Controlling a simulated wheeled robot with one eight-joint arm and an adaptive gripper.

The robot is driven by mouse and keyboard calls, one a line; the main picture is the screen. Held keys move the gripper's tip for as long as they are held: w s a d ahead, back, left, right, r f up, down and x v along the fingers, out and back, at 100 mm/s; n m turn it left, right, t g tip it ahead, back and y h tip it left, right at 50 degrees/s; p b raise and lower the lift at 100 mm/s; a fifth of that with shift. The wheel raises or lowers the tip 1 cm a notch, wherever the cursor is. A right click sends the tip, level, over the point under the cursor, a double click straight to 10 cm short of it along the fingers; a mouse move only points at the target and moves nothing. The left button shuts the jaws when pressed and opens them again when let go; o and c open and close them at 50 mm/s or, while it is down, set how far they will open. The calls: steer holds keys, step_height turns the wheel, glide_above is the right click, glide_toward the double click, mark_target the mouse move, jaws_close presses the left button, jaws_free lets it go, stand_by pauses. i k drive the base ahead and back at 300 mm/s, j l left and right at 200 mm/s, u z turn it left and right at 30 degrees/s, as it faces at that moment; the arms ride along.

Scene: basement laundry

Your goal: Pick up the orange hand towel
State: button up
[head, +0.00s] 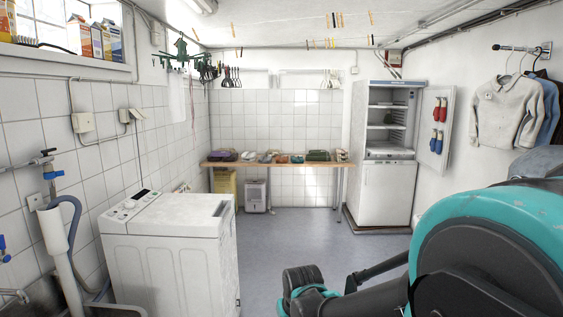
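A small orange-red item (282,159) lies among other things on the long wooden bench (226,164) by the far wall. It is too small to tell for sure whether it is the orange hand towel. My arm, teal and dark grey, fills the lower right. A dark ridged end with teal parts, seemingly my gripper (303,279), shows at the bottom middle, far from the bench. Its fingers cannot be made out clearly, and I see nothing held.
A white top-loading washer (170,245) stands at the left. An open white fridge (386,180) stands at the back right. A white dehumidifier-like box (257,197) is under the bench. The grey floor (280,240) between is clear.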

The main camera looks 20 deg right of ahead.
mark_target(284, 160)
steer(key=i+l, duration=0.7)
steer(key=i+l+u, duration=0.2)
steer(key=i+l, duration=0.3)
steer(key=i+l+u, duration=0.2)
steer(key=i+l, duration=0.35)
steer(key=i+l+u, duration=0.25)
steer(key=i+l, duration=0.2)
steer(key=l, duration=0.25)
steer(key=i+l+u, duration=0.1)
steer(key=i+l, duration=0.15)
steer(key=i+l+u, duration=0.1)
steer(key=l, duration=0.35)
steer(key=i+l+u, duration=0.1)
steer(key=i+l, duration=0.4)
steer(key=l, duration=0.25)
steer(key=i+l+u, duration=0.15)
steer(key=l, duration=0.2)
steer(key=i+l+u, duration=0.1)
steer(key=i+l, duration=0.15)
steer(key=l, duration=0.15)
steer(key=l+u, duration=0.25)
steer(key=l, duration=1.3)
steer(key=l+u, duration=0.25)
steer(key=l, duration=1.35)
